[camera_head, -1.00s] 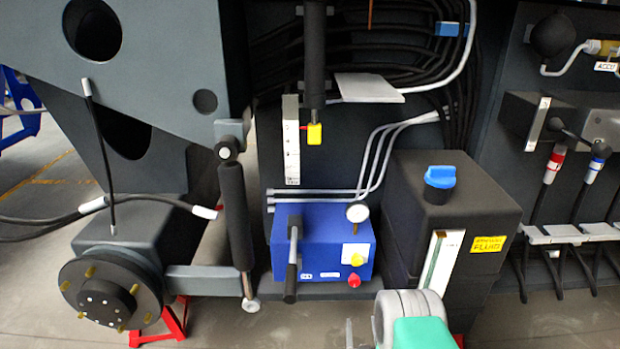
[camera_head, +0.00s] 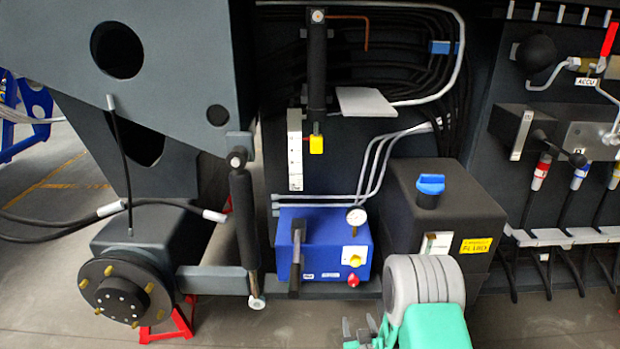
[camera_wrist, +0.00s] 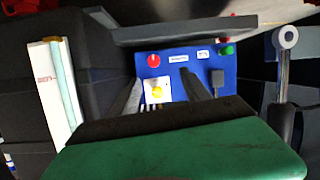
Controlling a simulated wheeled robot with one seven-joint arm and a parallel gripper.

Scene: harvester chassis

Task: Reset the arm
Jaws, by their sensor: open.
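My gripper (camera_head: 360,326) shows at the bottom edge of the head view, beside my grey and green arm links. Its dark fingers stand apart with nothing between them. In the wrist view the two fingers of my gripper (camera_wrist: 161,80) point toward the front of a blue box and overlap it in the picture. The blue box (camera_head: 318,228) carries a black lever, a gauge, a yellow knob and a red button. It also shows in the wrist view (camera_wrist: 182,62). The gap between fingers and box cannot be judged.
A black tank (camera_head: 462,215) with a blue cap stands right of the box. A wheel hub (camera_head: 118,290) and a cylinder (camera_head: 243,220) stand left. Levers and hoses (camera_head: 545,190) hang at the far right. Open floor (camera_head: 240,330) lies in front.

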